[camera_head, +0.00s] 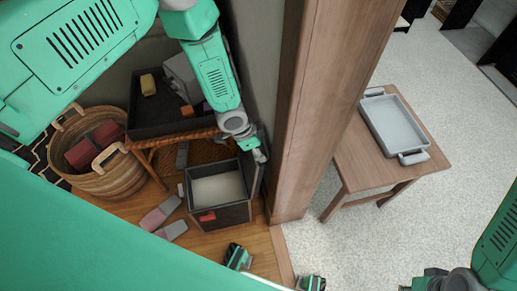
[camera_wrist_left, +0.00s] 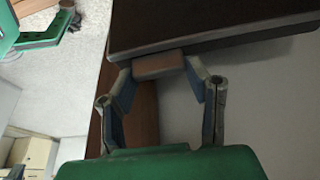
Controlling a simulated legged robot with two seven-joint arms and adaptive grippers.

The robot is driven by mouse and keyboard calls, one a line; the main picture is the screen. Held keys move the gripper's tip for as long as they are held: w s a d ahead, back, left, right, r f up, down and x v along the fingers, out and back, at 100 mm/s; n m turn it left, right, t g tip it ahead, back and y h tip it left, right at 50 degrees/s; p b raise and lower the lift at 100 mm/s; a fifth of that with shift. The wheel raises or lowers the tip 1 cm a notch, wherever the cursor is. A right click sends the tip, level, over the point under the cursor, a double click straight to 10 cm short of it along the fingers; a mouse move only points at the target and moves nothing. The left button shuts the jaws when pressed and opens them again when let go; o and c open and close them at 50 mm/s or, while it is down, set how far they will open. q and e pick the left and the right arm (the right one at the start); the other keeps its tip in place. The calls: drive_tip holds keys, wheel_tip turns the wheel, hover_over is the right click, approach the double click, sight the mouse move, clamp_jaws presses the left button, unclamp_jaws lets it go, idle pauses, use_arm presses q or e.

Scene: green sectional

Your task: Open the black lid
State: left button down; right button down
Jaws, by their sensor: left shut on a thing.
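A dark grey box (camera_head: 217,214) with a pale inside stands on the wooden floor beside the wooden pillar. Its black lid (camera_head: 254,182) is raised at the box's right side, roughly upright, so the box is open at the top. My left gripper (camera_head: 259,155) is at the lid's upper edge. In the left wrist view the left gripper (camera_wrist_left: 160,72) is shut on a brownish tab (camera_wrist_left: 158,64) at the edge of the dark lid (camera_wrist_left: 215,28). My right gripper (camera_head: 430,284) shows only partly at the bottom right, and its fingers are unclear.
A wooden pillar (camera_head: 325,100) stands close right of the lid. A wicker basket (camera_head: 110,175), a low table with a dark tray (camera_head: 160,128), and grey blocks (camera_head: 160,212) are on the left. A wooden table (camera_head: 365,165) with a grey tray (camera_head: 395,125) stands right of the pillar.

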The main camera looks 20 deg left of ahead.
use_arm(q)
drive_tip(key=shift+w+d+f, duration=0.1)
drive_tip(key=shift+w+d, duration=0.05)
drive_tip(key=shift+d, duration=0.3)
drive_tip(key=c, duration=0.8)
unclamp_jaws()
drive_tip(key=shift+a, duration=0.1)
drive_tip(key=shift+c, duration=0.2)
drive_tip(key=shift+a, duration=0.2)
drive_tip(key=v, duration=1.1)
drive_tip(key=shift+a+r, duration=0.25)
drive_tip(key=shift+r, duration=0.1)
drive_tip(key=shift+d, duration=0.15)
drive_tip(key=s+a+f+n+y, duration=0.1)
drive_tip(key=s+a+n, duration=0.1)
drive_tip(key=s, duration=0.6)
drive_tip(key=s+a+f+n+g+y, duration=0.1)
drive_tip(key=s+a+f+n, duration=0.1)
drive_tip(key=s+n, duration=0.3)
drive_tip(key=s+a+f+n+y, duration=0.1)
drive_tip(key=s+a+n, duration=0.2)
drive_tip(key=s, duration=0.9)
drive_tip(key=shift+a+f+n+g, duration=0.25)
drive_tip(key=shift+a+n+g, duration=0.05)
drive_tip(key=shift+a, duration=0.1)
